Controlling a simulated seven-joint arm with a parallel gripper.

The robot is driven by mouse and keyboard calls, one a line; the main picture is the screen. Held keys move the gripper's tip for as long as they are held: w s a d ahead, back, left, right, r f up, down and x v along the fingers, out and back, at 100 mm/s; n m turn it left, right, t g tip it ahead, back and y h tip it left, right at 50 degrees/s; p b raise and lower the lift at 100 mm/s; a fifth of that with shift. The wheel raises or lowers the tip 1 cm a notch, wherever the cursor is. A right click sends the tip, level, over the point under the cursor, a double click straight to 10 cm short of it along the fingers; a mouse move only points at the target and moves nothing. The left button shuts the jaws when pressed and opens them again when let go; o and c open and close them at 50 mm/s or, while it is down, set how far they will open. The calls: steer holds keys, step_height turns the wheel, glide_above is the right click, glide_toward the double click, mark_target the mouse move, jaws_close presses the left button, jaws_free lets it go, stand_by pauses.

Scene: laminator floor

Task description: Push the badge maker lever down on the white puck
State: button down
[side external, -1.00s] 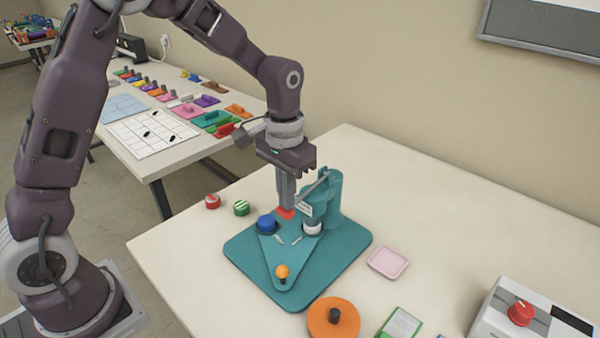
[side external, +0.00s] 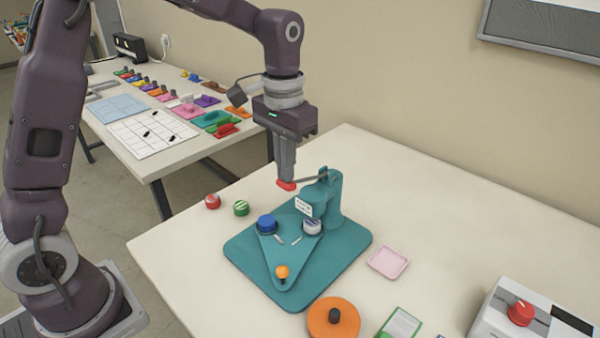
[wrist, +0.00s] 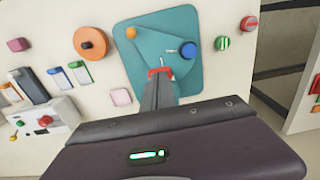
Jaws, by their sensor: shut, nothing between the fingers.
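The teal badge maker stands on a base plate (side external: 342,247); the wrist view also shows the plate (wrist: 191,83). The white puck (side external: 312,228) sits in the right seat of its triangular turntable, under the raised teal press head (side external: 310,207). I cannot make out the puck in the wrist view. The lever (side external: 308,181) reaches left from the column, nearly level, ending in a red grip (side external: 287,185). My gripper (side external: 285,178) is shut and empty, pointing down with its tips at the red grip. I cannot tell whether they touch. The red grip shows at the tips in the wrist view (wrist: 160,71).
A blue puck (side external: 267,224) and an orange knob (side external: 282,271) sit on the turntable. Red (side external: 212,201) and green (side external: 241,208) striped pucks lie left of the plate. A pink tray (side external: 388,262) and an orange disc (side external: 334,318) lie nearby. The table's back right is clear.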

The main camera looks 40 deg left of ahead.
steer(key=shift+r, duration=2.1)
steer(key=s+a+r+t, duration=0.1)
steer(key=s+r+t, duration=0.35)
steer(key=s, duration=0.95)
steer(key=s+f+t, duration=0.1)
steer(key=s, duration=0.8)
steer(key=shift+s+a+f, duration=0.15)
steer(key=shift+s+a, duration=0.05)
steer(key=shift+s, duration=0.2)
